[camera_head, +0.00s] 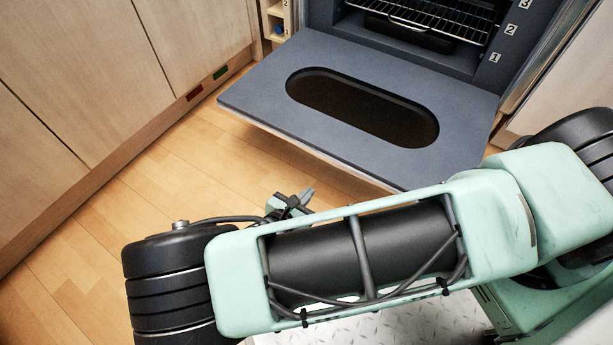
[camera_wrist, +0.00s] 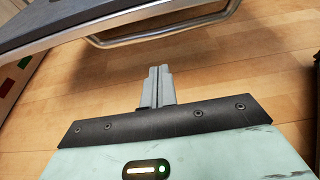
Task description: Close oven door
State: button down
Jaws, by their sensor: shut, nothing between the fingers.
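The oven door (camera_head: 260,97) hangs open, folded down to roughly level, with its grey inner face and oval window (camera_head: 362,106) facing up. In the wrist view the door's edge (camera_wrist: 75,38) crosses the top left, with the metal handle bar (camera_wrist: 165,34) on its underside. My gripper (camera_head: 307,194) is low over the floor, in front of the door's front edge and apart from it. In the wrist view my gripper's fingers (camera_wrist: 160,72) are together and empty, pointing toward the handle. My arm hides part of the door's near right corner.
The oven cavity (camera_head: 450,45) holds a wire rack (camera_head: 430,15) and a dark tray. Wooden cabinets (camera_head: 90,60) line the left side, with a red and a green marker near the floor. The wooden floor (camera_head: 170,185) left of the door is clear.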

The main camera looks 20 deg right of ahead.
jog(key=b+x, duration=0.5)
jog(key=x, duration=0.4)
jog(key=r+b, duration=0.1)
jog(key=r, duration=0.2)
jog(key=shift+w+d+r+b, duration=0.15)
jog(key=shift+d+r+b, duration=0.2)
jog(key=shift+d+r, duration=0.05)
jog(key=shift+r, duration=0.1)
